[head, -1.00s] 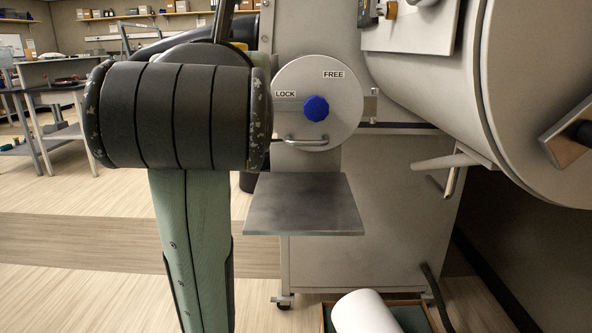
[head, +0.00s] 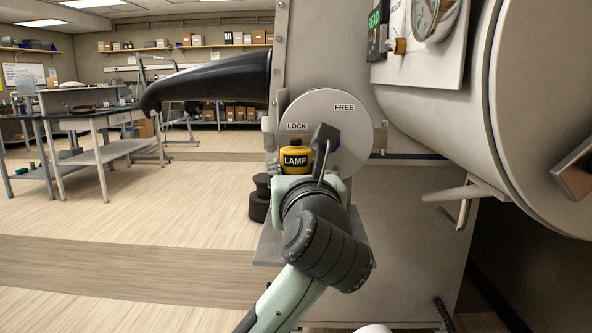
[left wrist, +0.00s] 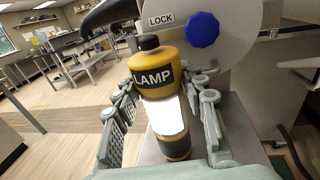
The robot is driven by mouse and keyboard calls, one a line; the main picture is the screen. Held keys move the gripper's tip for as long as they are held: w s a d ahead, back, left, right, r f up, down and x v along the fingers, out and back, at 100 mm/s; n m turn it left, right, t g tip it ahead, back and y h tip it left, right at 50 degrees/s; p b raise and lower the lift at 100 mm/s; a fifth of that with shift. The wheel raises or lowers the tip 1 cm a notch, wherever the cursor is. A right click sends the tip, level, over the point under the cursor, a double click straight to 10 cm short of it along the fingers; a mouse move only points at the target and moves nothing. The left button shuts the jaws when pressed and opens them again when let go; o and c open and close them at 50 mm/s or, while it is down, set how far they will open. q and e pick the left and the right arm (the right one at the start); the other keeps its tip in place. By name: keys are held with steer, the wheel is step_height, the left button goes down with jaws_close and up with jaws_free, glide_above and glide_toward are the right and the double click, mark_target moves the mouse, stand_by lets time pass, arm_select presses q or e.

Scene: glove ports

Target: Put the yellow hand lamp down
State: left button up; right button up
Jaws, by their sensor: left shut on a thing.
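The yellow hand lamp (head: 294,157), with a black band lettered LAMP and a black cap, stands upright in my left gripper (head: 305,181) in the head view. The left wrist view shows the lamp (left wrist: 155,68) between the two fingers of the gripper (left wrist: 163,108), which is shut on it. The lamp has a white lit panel and a dark lower end. A grey metal shelf (head: 267,247) lies below and behind my arm, and the shelf also shows in the wrist view (left wrist: 238,135). I cannot tell whether the lamp's base touches it. My right gripper is out of view.
A round door (head: 356,122) marked LOCK and FREE is just behind the lamp; its blue knob (left wrist: 202,29) shows in the wrist view. A black glove (head: 210,82) sticks out left above the lamp. A large cylinder (head: 440,110) is at right. Open floor lies left.

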arm_select(q)
steer(key=shift+f, duration=0.2)
steer(key=o, duration=1.2)
steer(key=shift+o, duration=0.2)
steer(key=shift+r, duration=0.15)
